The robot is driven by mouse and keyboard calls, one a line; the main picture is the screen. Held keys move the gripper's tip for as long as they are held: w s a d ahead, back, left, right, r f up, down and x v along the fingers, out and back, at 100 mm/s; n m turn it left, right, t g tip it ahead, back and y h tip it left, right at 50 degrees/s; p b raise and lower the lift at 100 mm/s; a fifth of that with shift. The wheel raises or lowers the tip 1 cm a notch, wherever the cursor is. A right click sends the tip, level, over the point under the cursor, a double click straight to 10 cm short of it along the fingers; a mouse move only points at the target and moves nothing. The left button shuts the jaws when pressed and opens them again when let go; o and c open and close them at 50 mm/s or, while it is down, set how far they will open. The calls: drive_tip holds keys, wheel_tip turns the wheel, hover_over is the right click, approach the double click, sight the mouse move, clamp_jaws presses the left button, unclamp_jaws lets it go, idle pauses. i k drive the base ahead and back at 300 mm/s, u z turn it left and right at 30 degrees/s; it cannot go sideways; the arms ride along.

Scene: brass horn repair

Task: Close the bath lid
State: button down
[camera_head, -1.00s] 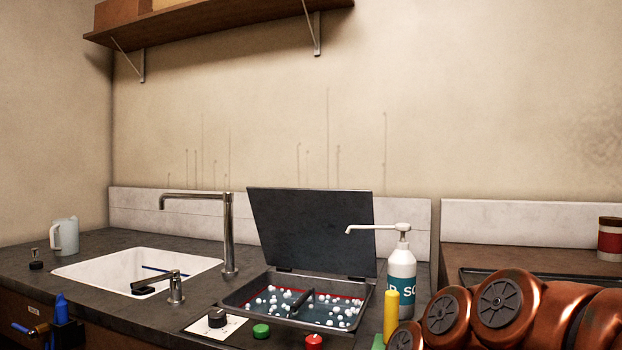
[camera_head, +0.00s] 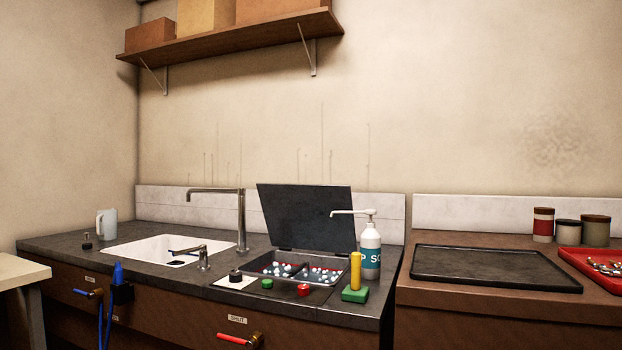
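The bath (camera_head: 258,272) is a shallow metal basin set in the dark counter, with liquid and white balls inside and a dark bar across its middle. Its dark flat lid (camera_head: 305,217) stands open, hinged at the back edge and leaning slightly back. A white soap pump bottle (camera_head: 370,250) stands just right of the bath and overlaps the lid's right edge in the picture. My gripper is not in view.
Green (camera_head: 267,284) and red (camera_head: 303,290) knobs sit before the bath. A yellow-handled green block (camera_head: 355,294) stands at its front right. A tall tap (camera_head: 242,222) and white sink (camera_head: 150,249) are left. A black tray (camera_head: 495,268) lies on the right counter.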

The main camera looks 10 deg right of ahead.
sight(297, 216)
drive_tip(key=z, duration=0.45)
drive_tip(key=k, duration=0.2)
drive_tip(key=u, duration=1.65)
drive_tip(key=i, duration=1.55)
drive_tip(key=z, duration=0.45)
